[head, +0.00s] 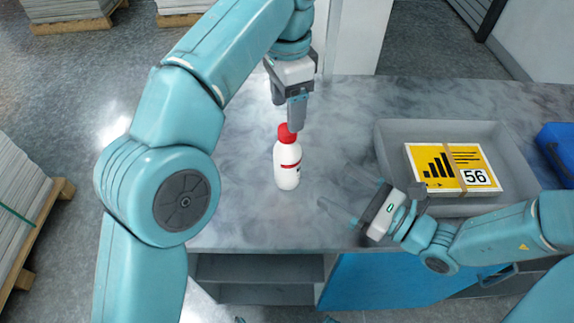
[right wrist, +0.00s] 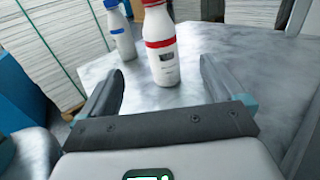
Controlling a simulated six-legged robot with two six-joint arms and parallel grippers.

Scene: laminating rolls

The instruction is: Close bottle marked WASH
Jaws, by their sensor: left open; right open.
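A white bottle with a red cap and red band (head: 287,168) stands upright on the grey marbled table. It also shows in the right wrist view (right wrist: 163,62), where its small dark label is unreadable. A second white bottle with a blue cap (right wrist: 121,35) stands behind it to the left; I cannot make it out in the head view. I cannot tell which is marked WASH. My left gripper (head: 297,122) is open, pointing down at the red cap (head: 285,134); contact is unclear. My right gripper (head: 337,190) is open and empty, right of the red-capped bottle, its fingers towards it.
A grey tray (head: 385,140) on the right of the table holds a yellow card marked 56 (head: 450,167). A blue object (head: 557,150) lies at the right edge. Paper stacks on pallets (head: 20,190) stand on the floor to the left. The table behind the tray is clear.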

